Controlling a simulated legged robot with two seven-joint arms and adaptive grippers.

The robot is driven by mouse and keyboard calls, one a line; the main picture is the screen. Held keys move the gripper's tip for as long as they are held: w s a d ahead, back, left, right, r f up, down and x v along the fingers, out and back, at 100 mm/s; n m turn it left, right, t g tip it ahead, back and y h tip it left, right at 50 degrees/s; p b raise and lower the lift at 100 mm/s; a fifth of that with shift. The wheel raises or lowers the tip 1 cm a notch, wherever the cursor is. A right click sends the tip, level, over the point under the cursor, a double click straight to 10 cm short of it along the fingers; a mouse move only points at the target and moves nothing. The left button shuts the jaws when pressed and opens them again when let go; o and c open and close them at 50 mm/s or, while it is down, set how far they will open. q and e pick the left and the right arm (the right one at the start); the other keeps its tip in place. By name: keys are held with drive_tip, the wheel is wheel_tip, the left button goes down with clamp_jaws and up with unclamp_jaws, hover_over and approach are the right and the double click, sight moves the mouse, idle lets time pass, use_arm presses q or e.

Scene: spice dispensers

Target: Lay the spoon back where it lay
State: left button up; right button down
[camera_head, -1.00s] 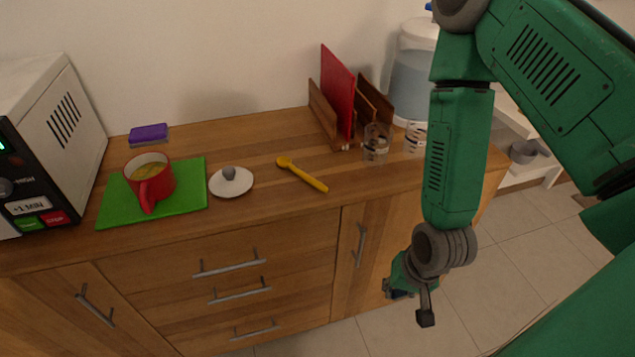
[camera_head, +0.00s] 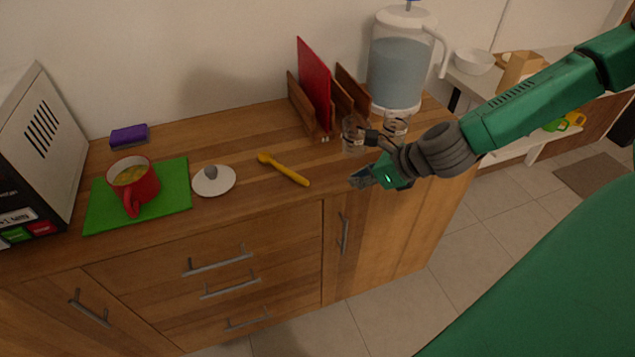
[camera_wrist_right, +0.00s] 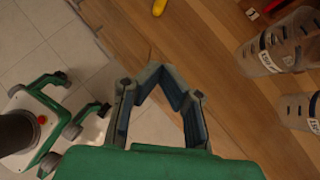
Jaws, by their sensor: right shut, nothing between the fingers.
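The yellow spoon (camera_head: 287,171) lies on the wooden counter (camera_head: 255,207), between the white lid (camera_head: 222,184) and my right gripper (camera_head: 362,178). Its bowl end points to the back left and its handle to the front right. My right gripper is shut and empty, right of the handle end and near the counter's front edge, apart from the spoon. In the right wrist view the closed fingers (camera_wrist_right: 157,72) show over the counter edge, and the tip of the spoon handle (camera_wrist_right: 159,8) shows at the top. My left gripper is in neither view.
A red mug (camera_head: 143,190) stands on a green mat (camera_head: 176,196). A purple sponge (camera_head: 130,136) is behind it.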

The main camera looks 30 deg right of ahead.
sight(304, 178)
drive_tip(key=b+x, duration=0.2)
drive_tip(key=x, duration=0.5)
drive_tip(key=shift+s+f, duration=0.1)
drive_tip(key=shift+f, duration=0.05)
drive_tip(key=w+a, duration=0.2)
drive_tip(key=w, duration=0.1)
drive_tip(key=shift+w+a, duration=0.15)
drive_tip(key=shift+a, duration=0.15)
drive_tip(key=shift+w+f, duration=0.1)
drive_tip(key=shift+w, duration=0.4)
drive_tip(key=shift+d+f, duration=0.15)
drive_tip(key=shift+d, duration=0.25)
drive_tip(key=shift+w+a+b, duration=0.8)
drive_tip(key=shift+w+a, duration=0.2)
drive_tip(key=shift+w, duration=0.2)
drive_tip(key=shift+w+a, duration=0.1)
drive_tip(key=shift+w, duration=0.05)
